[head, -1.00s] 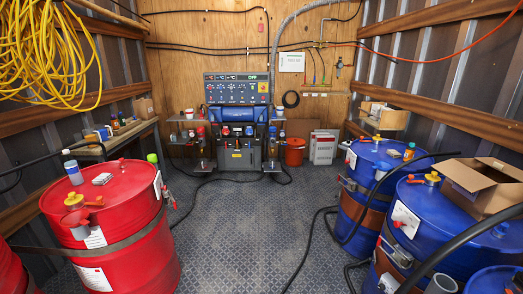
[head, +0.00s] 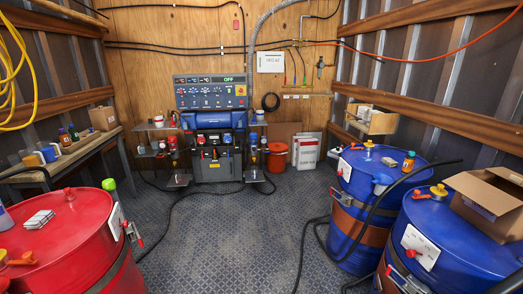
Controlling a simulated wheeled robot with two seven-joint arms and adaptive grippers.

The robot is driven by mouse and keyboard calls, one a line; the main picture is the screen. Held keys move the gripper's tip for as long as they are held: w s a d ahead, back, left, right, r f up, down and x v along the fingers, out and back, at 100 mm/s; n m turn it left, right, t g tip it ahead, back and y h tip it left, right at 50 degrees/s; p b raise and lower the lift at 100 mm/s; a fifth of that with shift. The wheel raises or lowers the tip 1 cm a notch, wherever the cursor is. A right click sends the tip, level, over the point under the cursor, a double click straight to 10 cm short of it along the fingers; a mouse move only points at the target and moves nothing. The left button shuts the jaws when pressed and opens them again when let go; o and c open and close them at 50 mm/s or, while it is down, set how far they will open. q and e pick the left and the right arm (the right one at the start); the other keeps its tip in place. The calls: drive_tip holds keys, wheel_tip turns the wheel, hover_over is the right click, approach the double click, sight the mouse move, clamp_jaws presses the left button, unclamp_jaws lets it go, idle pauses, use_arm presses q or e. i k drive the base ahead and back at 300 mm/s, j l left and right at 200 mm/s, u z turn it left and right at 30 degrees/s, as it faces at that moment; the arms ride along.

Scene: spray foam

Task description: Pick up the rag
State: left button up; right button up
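I cannot pick out a rag for certain. A small pale grey and white stack (head: 39,219), possibly folded cloth, lies on top of the red barrel (head: 75,240) at the lower left. It is too small to tell whether it is the rag. Neither of my grippers shows in the head view.
Two blue barrels (head: 365,215) stand at the right, with an open cardboard box (head: 490,200) on the nearer one. A workbench (head: 75,160) lines the left wall. The spray machine (head: 212,125) stands at the back. Hoses cross the mostly open floor (head: 235,245).

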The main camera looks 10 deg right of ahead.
sight(390, 162)
drive_tip(key=i+z, duration=0.2)
drive_tip(key=i, duration=0.6)
drive_tip(key=i+j+z, duration=0.2)
drive_tip(key=i, duration=0.6)
drive_tip(key=i+z, duration=0.45)
drive_tip(key=i, duration=0.4)
drive_tip(key=i+j+z, duration=0.1)
drive_tip(key=i+z, duration=0.3)
drive_tip(key=i+j+z, duration=0.2)
drive_tip(key=i+z, duration=0.25)
drive_tip(key=i+j+z, duration=0.4)
drive_tip(key=i+j, duration=0.05)
drive_tip(key=i, duration=0.05)
